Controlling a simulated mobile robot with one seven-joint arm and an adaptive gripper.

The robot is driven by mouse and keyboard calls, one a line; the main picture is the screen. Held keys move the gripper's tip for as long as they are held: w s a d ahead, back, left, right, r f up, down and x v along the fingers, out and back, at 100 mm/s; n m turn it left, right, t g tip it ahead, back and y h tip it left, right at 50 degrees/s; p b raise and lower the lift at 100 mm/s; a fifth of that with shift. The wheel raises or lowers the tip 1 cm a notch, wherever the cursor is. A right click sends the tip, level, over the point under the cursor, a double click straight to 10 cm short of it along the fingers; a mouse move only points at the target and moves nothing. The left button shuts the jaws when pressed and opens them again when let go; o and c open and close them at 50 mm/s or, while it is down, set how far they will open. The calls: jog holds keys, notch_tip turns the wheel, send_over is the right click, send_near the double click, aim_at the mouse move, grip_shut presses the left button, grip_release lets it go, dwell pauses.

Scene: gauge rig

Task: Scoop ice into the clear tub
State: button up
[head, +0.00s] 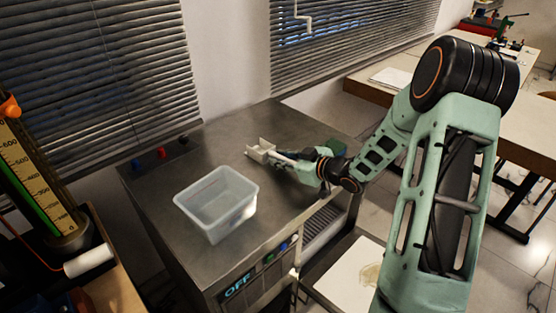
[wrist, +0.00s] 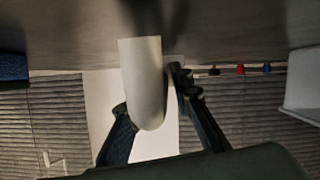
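The clear tub (head: 215,200) stands upright on the steel counter, left of my gripper, and looks empty. Its pale side also shows at the right edge of the upside-down wrist view (wrist: 302,88). A pale scoop (head: 260,151) is low over the counter behind and right of the tub; I cannot tell whether it touches the surface. My gripper (head: 312,165) is at its handle. The handle covers part of one finger. I see no ice.
The steel counter (head: 215,145) is clear around the tub. Its front has an OFF display (head: 238,287) and a grille (head: 325,226). Small coloured knobs (head: 160,153) sit along the back left edge. A graduated cylinder (head: 35,185) stands at the far left. Blinds hang behind.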

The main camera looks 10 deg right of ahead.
grip_shut()
